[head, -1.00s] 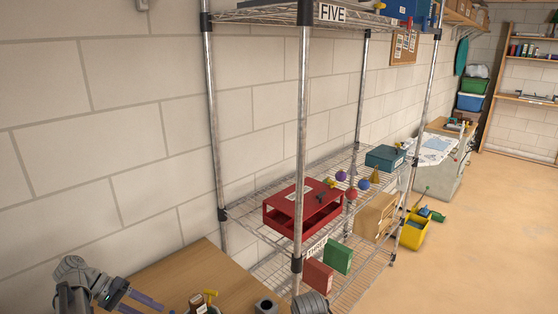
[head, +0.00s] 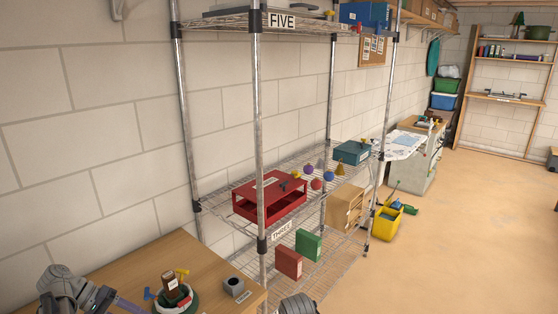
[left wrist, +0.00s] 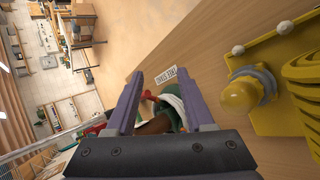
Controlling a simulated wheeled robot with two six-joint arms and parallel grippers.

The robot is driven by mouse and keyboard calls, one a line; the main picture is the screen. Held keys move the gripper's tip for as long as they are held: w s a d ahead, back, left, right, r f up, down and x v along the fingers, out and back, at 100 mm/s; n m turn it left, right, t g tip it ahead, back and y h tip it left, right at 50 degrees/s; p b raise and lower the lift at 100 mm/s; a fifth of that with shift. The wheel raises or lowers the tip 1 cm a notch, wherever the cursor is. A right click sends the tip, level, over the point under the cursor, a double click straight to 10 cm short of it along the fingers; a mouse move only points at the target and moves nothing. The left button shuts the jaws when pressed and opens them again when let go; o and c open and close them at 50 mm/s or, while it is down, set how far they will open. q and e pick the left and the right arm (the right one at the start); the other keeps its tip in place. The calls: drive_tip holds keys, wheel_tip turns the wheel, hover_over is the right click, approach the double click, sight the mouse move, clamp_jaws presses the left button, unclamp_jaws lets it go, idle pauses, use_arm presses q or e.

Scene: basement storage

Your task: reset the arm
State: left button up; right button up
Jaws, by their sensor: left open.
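My left gripper (head: 128,307) is at the bottom left of the head view, over the wooden table, cut off by the picture edge. In the left wrist view its two purple fingers (left wrist: 166,82) stand wide apart, open. Beyond and below them, partly hidden by the gripper body, is a dark green and white container (left wrist: 172,103) with a brown item in it. I see nothing held between the fingers. A grey part of my right arm shows at the bottom of the head view; its gripper does not show.
The wooden table (head: 140,268) holds a round container (head: 190,305) with a brown bottle and small coloured items, and a dark square block (head: 234,286). A wire shelf rack (head: 258,130) stands just beyond it, with a red box (head: 262,205). Open floor (head: 470,230) lies at right.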

use_arm(q)
drive_tip(key=s+d+f+m+y, duration=0.1)
drive_tip(key=s+d+m+y, duration=0.1)
drive_tip(key=d, duration=0.8)
drive_tip(key=s+d+f+m+y+p, duration=0.1)
drive_tip(key=d+y, duration=0.4)
drive_tip(key=d, duration=0.5)
drive_tip(key=s+d+f+m+g+y+p, duration=0.1)
drive_tip(key=s+d+f+m+y, duration=0.2)
drive_tip(key=d, duration=0.8)
drive_tip(key=shift+s+m+y, duration=0.5)
drive_tip(key=shift+s+y, duration=0.05)
drive_tip(key=shift+y, duration=0.05)
